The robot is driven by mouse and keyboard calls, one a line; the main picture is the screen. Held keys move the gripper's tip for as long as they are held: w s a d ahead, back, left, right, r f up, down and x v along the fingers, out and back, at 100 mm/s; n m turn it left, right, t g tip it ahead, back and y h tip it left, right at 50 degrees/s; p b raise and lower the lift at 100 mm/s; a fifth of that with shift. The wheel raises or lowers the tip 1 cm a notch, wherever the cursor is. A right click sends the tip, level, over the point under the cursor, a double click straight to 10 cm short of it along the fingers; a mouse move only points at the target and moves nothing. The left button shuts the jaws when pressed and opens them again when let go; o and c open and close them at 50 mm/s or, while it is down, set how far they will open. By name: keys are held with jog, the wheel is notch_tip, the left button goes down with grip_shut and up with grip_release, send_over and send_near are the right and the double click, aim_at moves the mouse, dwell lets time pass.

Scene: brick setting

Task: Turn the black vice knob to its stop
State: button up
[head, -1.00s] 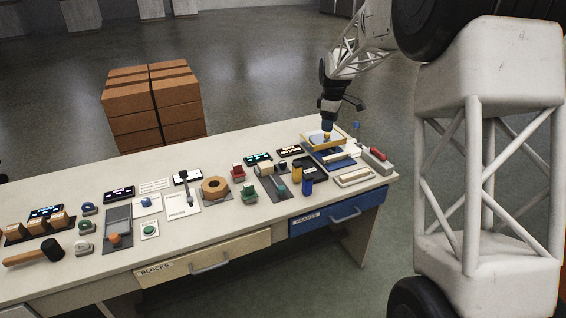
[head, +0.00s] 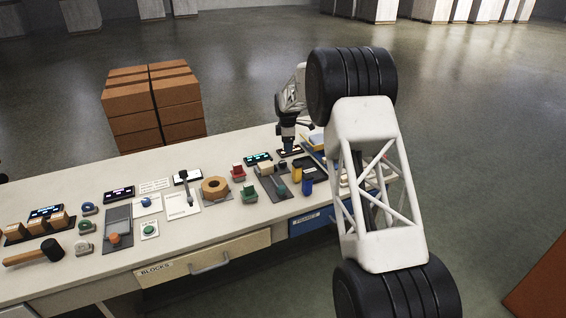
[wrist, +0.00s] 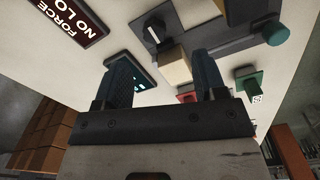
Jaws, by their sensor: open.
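The black vice knob (wrist: 153,34) has a pale line on its top and shows at the top centre of the wrist view. It sits at one end of a grey vice plate (wrist: 232,40), beside a cream block (wrist: 175,65). In the head view the knob (head: 283,164) is small, just below my gripper (head: 290,149). My gripper (wrist: 164,74) is open and empty, its two dark fingers apart. In the wrist view the cream block shows between the fingertips and the knob lies beyond them. No contact is visible.
A teal-green knob (wrist: 276,34) sits at the vice's other end. A force display (wrist: 72,22) and a green-lit display (head: 257,158) are close by. Yellow (head: 296,173) and blue (head: 307,184) cylinders stand right of the vice. My arm hides the table's right end.

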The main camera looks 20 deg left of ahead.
aim_at(283, 162)
jog(key=shift+w+a+f+n, duration=0.2)
jog(key=shift+a+f+n, duration=0.1)
jog(key=shift+a+f, duration=0.8)
jog(key=shift+d+f, duration=0.1)
jog(key=shift+f, duration=0.1)
jog(key=shift+f, duration=3.75)
jog(key=shift+c, duration=0.3)
jog(key=c, duration=0.9)
